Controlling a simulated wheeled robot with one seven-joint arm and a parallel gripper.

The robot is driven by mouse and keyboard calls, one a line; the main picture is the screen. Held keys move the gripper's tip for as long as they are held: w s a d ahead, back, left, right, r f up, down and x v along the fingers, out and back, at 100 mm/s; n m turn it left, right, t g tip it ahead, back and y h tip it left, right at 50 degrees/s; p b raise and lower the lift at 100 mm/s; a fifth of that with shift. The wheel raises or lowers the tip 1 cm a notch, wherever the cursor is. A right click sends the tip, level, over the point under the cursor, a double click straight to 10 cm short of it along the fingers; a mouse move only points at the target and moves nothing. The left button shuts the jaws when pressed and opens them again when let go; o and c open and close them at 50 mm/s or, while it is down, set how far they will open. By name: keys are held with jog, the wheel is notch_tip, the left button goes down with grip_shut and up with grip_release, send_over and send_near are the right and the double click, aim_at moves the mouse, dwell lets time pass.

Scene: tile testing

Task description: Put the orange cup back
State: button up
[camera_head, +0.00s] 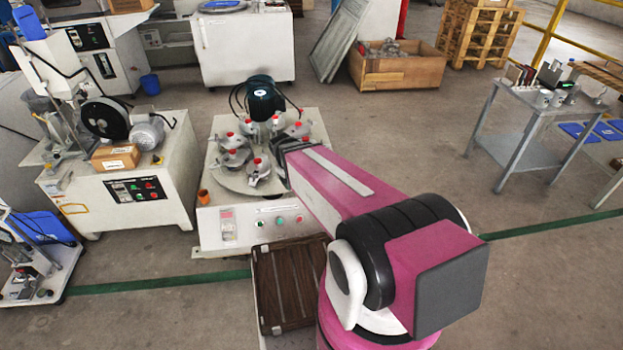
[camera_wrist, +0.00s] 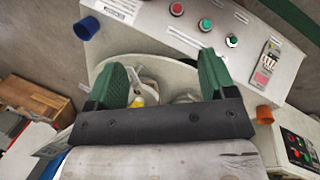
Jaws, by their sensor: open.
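The small orange cup (camera_head: 203,197) stands at the left front corner of the middle white machine (camera_head: 252,219). In the wrist view the orange cup (camera_wrist: 264,114) is right of my gripper, apart from it. My gripper (camera_wrist: 163,62) is open, with its two green fingers spread over the round turntable of the machine. No cup is between the fingers. In the head view my arm hides most of my gripper, at the right side of the turntable.
A blue cup (camera_wrist: 87,28) sits at the other end of the machine's front in the wrist view. Several red-topped metal fixtures (camera_head: 257,168) stand on the turntable. A brown slatted crate (camera_head: 288,285) is before the machine. A grey table (camera_head: 545,105) stands at right.

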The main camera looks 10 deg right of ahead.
jog(key=s+d+r+m+y, duration=0.3)
jog(key=s+d+r+m, duration=0.1)
jog(key=s+d+m, duration=0.1)
jog(key=shift+s+r+g, duration=0.15)
jog(key=shift+s+g, duration=0.05)
jog(key=shift+g, duration=0.1)
